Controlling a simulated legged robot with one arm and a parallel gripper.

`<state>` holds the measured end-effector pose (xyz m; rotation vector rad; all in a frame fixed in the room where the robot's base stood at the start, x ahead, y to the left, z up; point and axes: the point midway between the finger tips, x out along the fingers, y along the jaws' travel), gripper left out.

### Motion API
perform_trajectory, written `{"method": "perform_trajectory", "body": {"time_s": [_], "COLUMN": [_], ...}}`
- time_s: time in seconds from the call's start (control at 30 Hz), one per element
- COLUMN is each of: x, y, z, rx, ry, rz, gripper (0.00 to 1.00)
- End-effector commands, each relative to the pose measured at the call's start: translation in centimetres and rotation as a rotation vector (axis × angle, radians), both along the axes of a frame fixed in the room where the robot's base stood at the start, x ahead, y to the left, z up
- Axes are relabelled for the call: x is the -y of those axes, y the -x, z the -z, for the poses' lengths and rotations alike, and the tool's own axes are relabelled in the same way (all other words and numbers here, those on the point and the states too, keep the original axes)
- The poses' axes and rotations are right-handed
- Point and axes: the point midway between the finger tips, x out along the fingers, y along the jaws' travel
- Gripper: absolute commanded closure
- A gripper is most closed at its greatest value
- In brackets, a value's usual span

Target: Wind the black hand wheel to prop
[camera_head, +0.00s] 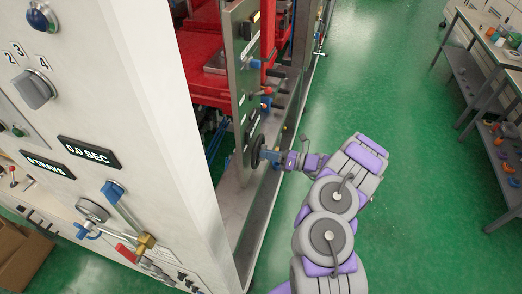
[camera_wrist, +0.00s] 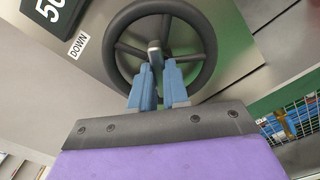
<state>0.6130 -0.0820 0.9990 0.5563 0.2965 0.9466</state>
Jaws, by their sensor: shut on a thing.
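The black hand wheel (camera_wrist: 202,22) fills the upper middle of the wrist view, mounted on a grey metal panel. It has a thick round rim, spokes and a light grey piece near its centre. My gripper (camera_wrist: 161,66) reaches up over the wheel's lower rim, with its two blue fingers shut around a small part of the wheel near the hub. The exact contact is partly hidden by the fingers. In the head view the wheel (camera_head: 257,151) shows edge-on at the panel, with my gripper (camera_head: 268,156) at its right side.
A "DOWN" label (camera_wrist: 78,45) and a dark number display (camera_wrist: 50,12) sit left of the wheel. The grey panel (camera_head: 244,70) stands before red machinery (camera_head: 205,85). A white control cabinet (camera_head: 120,100) is at left. Green floor (camera_head: 410,200) is open at right, before a shelf bench (camera_head: 478,85).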

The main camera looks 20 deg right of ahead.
Motion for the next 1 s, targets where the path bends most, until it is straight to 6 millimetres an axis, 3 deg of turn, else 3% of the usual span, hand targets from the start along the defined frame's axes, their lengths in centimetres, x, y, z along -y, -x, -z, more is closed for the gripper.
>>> {"method": "perform_trajectory", "body": {"time_s": [0.27,0.53,0.57,0.8,0.87,1.0], "x": [0.10,0.08,0.07,0.03,0.02,-0.03], "y": [-0.03,-0.01,-0.02,0.05,0.06,0.08], "z": [0.01,-0.10,-0.07,-0.03,-0.04,-0.03], "rx": [-0.018,-0.188,-0.192,-0.187,-0.187,-0.187], "ry": [-0.011,-0.126,-0.129,-0.126,-0.127,-0.126], "rz": [0.003,0.002,0.002,0.002,0.001,0.000], "gripper": [1.00,1.00,0.84,0.61,0.55,0.55]}}
